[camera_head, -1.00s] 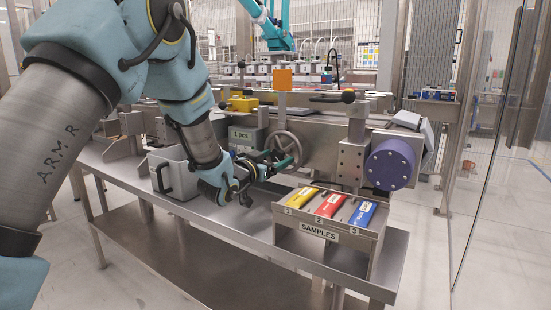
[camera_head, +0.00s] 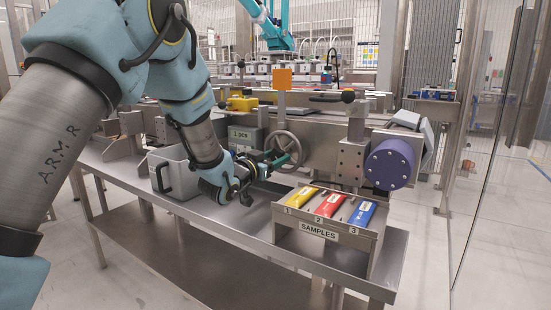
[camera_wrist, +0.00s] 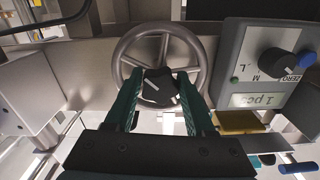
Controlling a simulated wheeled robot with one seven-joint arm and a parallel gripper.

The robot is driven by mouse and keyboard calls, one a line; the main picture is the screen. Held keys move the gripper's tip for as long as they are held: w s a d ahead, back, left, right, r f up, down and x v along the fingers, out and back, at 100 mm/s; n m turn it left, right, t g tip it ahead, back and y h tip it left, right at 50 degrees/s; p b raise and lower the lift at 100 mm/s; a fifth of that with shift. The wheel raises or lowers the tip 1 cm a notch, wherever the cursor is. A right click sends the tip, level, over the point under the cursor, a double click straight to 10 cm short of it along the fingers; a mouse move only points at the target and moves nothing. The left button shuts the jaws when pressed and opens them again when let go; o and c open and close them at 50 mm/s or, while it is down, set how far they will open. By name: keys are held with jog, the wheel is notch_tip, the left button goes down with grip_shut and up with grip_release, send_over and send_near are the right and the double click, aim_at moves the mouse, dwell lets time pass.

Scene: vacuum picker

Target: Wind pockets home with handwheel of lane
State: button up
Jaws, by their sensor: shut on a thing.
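The handwheel (camera_head: 287,148) is a grey spoked wheel on the front of the lane's metal housing. It also shows in the wrist view (camera_wrist: 124,52), upside down, with its rim and spokes around a dark knob (camera_wrist: 158,88). My gripper (camera_head: 277,163) reaches the wheel from the left. In the wrist view its two green fingers (camera_wrist: 160,98) stand on both sides of the dark knob and are shut on it. The exact contact of the fingertips is hard to see.
A grey counter box reading "1 pcs" (camera_head: 243,137) stands left of the wheel. A samples tray (camera_head: 284,222) with yellow, red and blue packs stands on the table's right part. A grey bin (camera_head: 183,188) is left of my wrist. A purple drum (camera_head: 388,165) is at right.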

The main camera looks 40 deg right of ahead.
grip_shut()
jog(key=shift+n, duration=0.4)
